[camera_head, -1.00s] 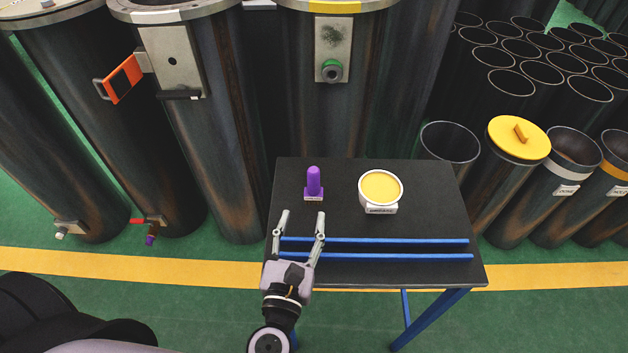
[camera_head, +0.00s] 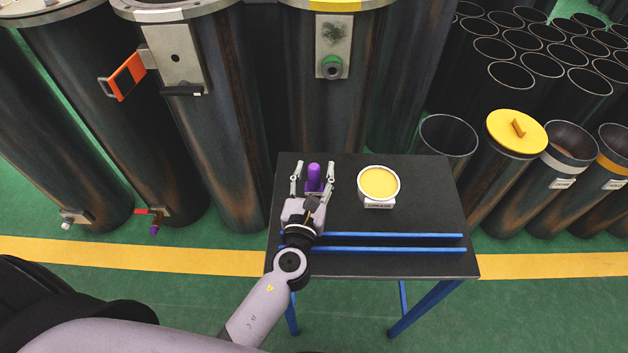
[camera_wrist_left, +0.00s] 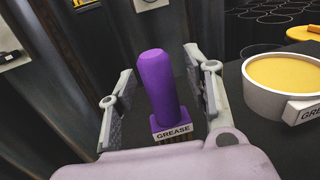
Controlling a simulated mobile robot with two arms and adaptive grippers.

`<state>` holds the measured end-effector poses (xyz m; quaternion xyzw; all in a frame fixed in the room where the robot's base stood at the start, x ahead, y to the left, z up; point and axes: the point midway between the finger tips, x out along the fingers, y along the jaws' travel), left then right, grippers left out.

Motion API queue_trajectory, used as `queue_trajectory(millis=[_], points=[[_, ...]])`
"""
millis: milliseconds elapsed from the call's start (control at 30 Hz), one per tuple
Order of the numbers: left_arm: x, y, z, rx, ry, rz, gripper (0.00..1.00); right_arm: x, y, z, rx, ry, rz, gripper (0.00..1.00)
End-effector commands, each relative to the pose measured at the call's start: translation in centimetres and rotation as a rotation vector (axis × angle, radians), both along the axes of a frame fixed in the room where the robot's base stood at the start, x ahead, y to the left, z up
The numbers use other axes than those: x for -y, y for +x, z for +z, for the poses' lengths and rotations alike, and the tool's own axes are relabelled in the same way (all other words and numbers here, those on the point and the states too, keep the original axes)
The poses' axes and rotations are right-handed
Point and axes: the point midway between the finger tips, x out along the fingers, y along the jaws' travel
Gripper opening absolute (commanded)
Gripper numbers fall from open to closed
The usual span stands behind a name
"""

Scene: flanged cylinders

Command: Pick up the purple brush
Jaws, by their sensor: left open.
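The purple brush (camera_head: 314,176) stands upright on the dark table (camera_head: 420,200), its lower part partly hidden by my gripper in the head view. In the left wrist view the brush (camera_wrist_left: 160,88) has a rounded purple handle, a "GREASE" label and dark bristles below. My left gripper (camera_head: 313,170) is open, with one finger on each side of the brush. In the wrist view a gap shows between the left finger and the handle; the right finger (camera_wrist_left: 203,80) is closer to it. My right gripper is not in view.
A white cup of yellow grease (camera_head: 379,184) stands right of the brush, close to the right finger. Two blue rails (camera_head: 400,237) run along the table's front. Large dark cylinders (camera_head: 220,120) rise behind the table. The table's right side is clear.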

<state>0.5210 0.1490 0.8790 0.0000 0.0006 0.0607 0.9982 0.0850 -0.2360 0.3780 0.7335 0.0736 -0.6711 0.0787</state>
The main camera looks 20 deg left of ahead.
Motion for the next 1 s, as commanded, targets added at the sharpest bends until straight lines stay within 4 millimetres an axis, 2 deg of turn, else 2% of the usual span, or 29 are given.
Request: queue_trajectory(millis=[133, 800, 1000], points=[[0.0, -0.03, -0.02, 0.0, 0.0, 0.0, 0.46, 0.08, -0.09, -0.04, -0.002, -0.001, 0.0, 0.4], [0.0, -0.05, 0.0, 0.001, 0.0, 0.0, 0.01, 0.05, 0.06, -0.03, 0.001, -0.001, 0.0, 0.4], [-0.01, -0.04, 0.04, 0.001, 0.0, 0.0, 0.0, 0.01, 0.15, -0.03, 0.002, 0.0, -0.001, 0.4]])
